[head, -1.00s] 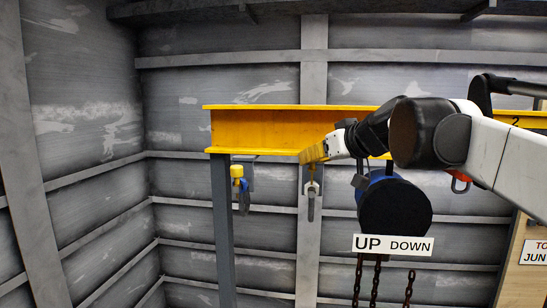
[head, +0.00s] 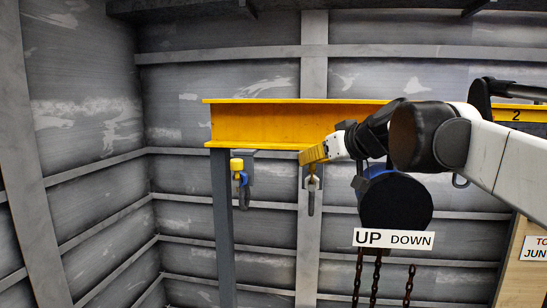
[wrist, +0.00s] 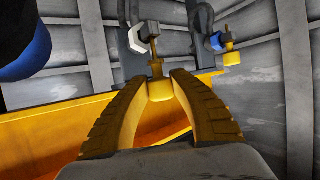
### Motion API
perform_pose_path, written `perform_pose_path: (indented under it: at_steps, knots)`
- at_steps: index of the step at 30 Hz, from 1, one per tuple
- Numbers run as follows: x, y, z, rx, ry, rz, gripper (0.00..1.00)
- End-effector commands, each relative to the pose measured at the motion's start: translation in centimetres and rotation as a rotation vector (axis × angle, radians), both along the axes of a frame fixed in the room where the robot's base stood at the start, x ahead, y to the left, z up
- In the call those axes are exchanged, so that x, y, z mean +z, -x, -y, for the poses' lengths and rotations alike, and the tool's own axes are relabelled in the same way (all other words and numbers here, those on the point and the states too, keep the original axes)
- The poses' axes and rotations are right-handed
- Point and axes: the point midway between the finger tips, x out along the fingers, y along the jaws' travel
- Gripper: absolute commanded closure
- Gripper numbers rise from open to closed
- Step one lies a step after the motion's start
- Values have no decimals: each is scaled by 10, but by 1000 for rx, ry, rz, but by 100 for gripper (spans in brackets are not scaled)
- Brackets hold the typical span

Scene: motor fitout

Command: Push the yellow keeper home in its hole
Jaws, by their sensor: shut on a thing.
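In the wrist view a small yellow keeper (wrist: 160,89) sits between the tips of my gripper (wrist: 160,84), which is shut on it. A thin stem runs up from it toward a grey hanging shackle (wrist: 137,12) with a pale nut-like part (wrist: 138,39). I cannot tell how far the stem is in its hole. In the head view my gripper (head: 313,156) is below the yellow beam, just above that shackle (head: 312,200). A second shackle (head: 243,193) hangs to the left, with a blue part and its own yellow block (head: 237,164). It also shows in the wrist view (wrist: 231,57).
The yellow beam (head: 260,124) runs across behind my gripper on a grey post (head: 222,230). A blue and black hoist (head: 395,207) with an "UP DOWN" sign (head: 393,239) and chains hangs just right of the gripper. Free room lies at the lower left.

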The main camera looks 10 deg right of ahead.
Motion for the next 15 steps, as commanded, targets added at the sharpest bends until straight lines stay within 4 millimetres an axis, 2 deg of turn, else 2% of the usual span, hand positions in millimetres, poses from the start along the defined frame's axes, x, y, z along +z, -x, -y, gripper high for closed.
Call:
perform_pose_path:
  at_steps: [15]
  knots:
    - [-14, 0, 0, 0, 0, 0, 98]
